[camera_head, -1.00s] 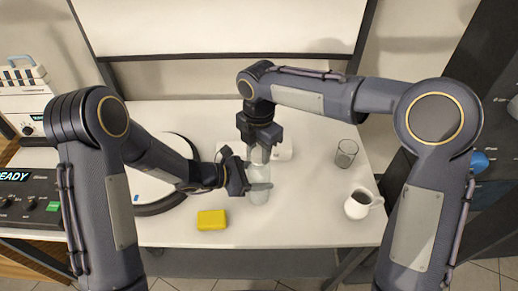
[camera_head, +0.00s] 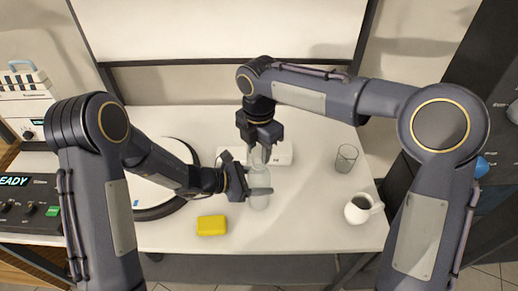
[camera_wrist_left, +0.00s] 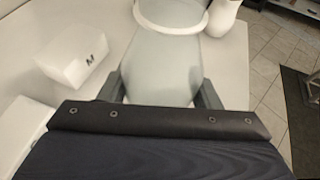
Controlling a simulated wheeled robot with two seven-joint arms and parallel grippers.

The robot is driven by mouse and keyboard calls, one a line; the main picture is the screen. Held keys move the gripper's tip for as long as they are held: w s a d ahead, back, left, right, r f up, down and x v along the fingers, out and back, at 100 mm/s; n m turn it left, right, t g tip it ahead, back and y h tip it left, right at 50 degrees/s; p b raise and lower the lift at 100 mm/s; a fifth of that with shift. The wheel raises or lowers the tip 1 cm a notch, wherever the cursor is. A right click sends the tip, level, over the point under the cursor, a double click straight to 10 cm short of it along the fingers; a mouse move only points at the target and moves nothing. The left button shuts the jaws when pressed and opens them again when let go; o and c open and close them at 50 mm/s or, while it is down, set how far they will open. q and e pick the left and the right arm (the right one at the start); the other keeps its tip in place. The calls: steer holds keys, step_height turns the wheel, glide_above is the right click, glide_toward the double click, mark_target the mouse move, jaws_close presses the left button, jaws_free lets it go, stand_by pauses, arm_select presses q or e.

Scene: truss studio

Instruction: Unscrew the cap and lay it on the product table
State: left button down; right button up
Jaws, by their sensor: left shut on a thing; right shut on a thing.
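A clear, pale bottle (camera_head: 258,197) stands upright on the white table (camera_head: 300,228), near its middle. My left gripper (camera_head: 259,190) is shut around the bottle's body from the left. In the left wrist view, the translucent bottle (camera_wrist_left: 160,65) fills the space between the two dark fingers. My right gripper (camera_head: 260,155) points down from above and is shut at the bottle's top. The cap is hidden between its fingers, and I cannot tell whether it is still seated on the neck.
A yellow block (camera_head: 211,225) lies in front of the bottle. A white box (camera_head: 279,155) is behind; a round pale plate (camera_head: 152,190) is left.

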mark_target(259, 151)
steer(key=shift+r, duration=2.05)
arm_select(q)
steer(key=shift+c, duration=1.9)
jaws_free()
